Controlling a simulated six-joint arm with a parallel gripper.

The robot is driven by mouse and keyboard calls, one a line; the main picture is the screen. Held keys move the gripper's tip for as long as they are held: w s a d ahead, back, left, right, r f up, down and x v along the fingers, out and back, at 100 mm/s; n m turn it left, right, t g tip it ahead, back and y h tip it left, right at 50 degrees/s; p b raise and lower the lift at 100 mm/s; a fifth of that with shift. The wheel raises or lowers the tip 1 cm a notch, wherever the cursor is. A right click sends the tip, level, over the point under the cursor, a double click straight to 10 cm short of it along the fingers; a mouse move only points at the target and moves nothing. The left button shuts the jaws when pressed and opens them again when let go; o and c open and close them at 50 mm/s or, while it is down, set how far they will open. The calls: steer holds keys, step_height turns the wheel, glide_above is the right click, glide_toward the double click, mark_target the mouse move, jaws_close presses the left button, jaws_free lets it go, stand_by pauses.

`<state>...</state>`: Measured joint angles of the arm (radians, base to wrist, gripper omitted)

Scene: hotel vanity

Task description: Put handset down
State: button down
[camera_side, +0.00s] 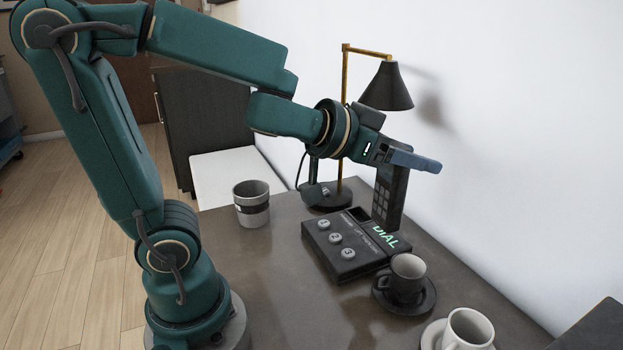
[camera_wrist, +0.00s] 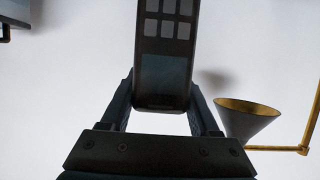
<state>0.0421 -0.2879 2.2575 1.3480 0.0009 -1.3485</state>
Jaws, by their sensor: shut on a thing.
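The handset (camera_side: 386,196) is a dark upright slab with a keypad, held above the right part of the phone base. My gripper (camera_side: 404,158) is shut on its upper end. In the wrist view the handset (camera_wrist: 165,62) stands between the two fingers of my gripper (camera_wrist: 165,100), keypad facing the camera. The phone base (camera_side: 340,266) is a black box with three round numbered buttons and green "DIAL" lettering, lying on the dark vanity top (camera_side: 270,290). Whether the handset's lower end touches the base cannot be told.
A black cup (camera_side: 408,280) on a dark saucer stands close to the base's front right. A white cup (camera_side: 468,329) is at the lower right. A grey cup (camera_side: 251,203) stands left. A brass lamp with a black shade (camera_side: 387,87) rises behind, near the wall.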

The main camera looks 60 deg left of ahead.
steer(key=shift+d+r, duration=0.15)
steer(key=shift+d, duration=0.1)
steer(key=s+d, duration=0.3)
steer(key=s, duration=0.1)
steer(key=s+a+f+n+g+y, duration=0.2)
steer(key=s+a+n+g+y, duration=0.15)
steer(key=a+n+y, duration=0.35)
steer(key=s+a+f+n+g+y, duration=0.1)
steer(key=s+a+n+g+y, duration=0.1)
steer(key=s+a+n+y, duration=0.45)
steer(key=s+a+n+g, duration=0.9)
steer(key=s+a+g, duration=0.1)
steer(key=s+g, duration=0.35)
steer(key=w+d+f, duration=0.4)
steer(key=w+f, duration=0.6)
steer(key=f, duration=0.1)
steer(key=shift+w+h, duration=0.35)
steer(key=shift+w, duration=0.05)
steer(key=shift+d+f+n, duration=0.1)
steer(key=shift+f+n, duration=0.1)
steer(key=shift+n, duration=0.05)
